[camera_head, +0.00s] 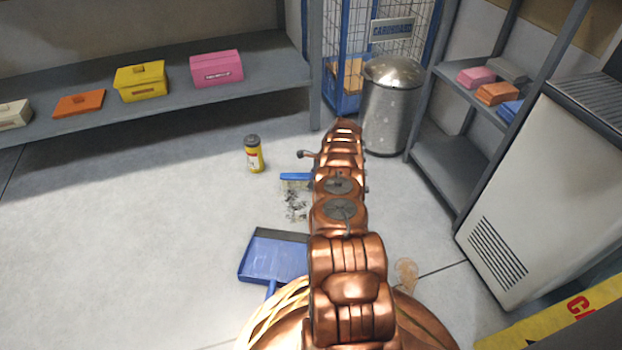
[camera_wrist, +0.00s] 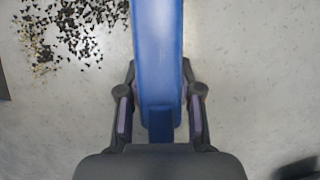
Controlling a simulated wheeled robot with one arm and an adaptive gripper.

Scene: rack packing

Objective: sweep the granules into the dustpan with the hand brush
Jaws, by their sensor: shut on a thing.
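The blue hand brush (camera_head: 296,177) stands on the floor with its pale bristles down, partly hidden by my arm in the head view. In the wrist view my gripper (camera_wrist: 160,108) is shut on the brush's blue handle (camera_wrist: 158,50), one finger on each side. Dark granules (camera_head: 295,207) lie scattered on the floor just in front of the bristles; they also show at the upper left of the wrist view (camera_wrist: 75,28). The blue dustpan (camera_head: 268,258) lies nearer to me, its dark lip facing the granules, its right side partly covered by my arm.
A yellow canister with a dark lid (camera_head: 253,155) stands left of the brush. A metal bin (camera_head: 392,105) and a blue cage (camera_head: 345,60) stand behind. Shelves with boxes line the back left and right. The floor at left is clear.

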